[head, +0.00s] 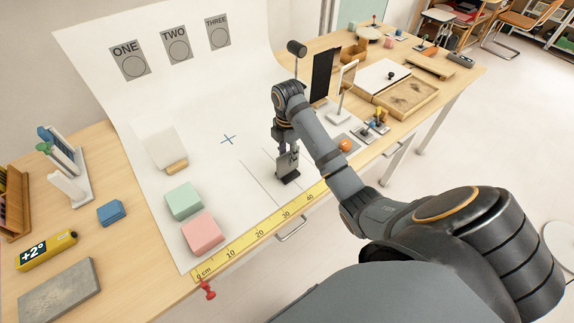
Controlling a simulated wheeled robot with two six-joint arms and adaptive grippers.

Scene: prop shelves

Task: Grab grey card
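What looks like a small grey card (288,162) stands upright on a dark base (288,179) on the white sheet, near the thin drawn lines. My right gripper (283,148) points down right at the card's top. The fingers are small and partly merge with the card, so I cannot tell whether they are open around it or shut on it. My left gripper is not in view.
A white card (163,146) with a wooden foot, green block (184,201) and pink block (203,233) stand left. A yellow ruler (262,233) lines the front edge. A black panel (323,75) stands behind my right arm. Sheet around the blue cross (228,139) is clear.

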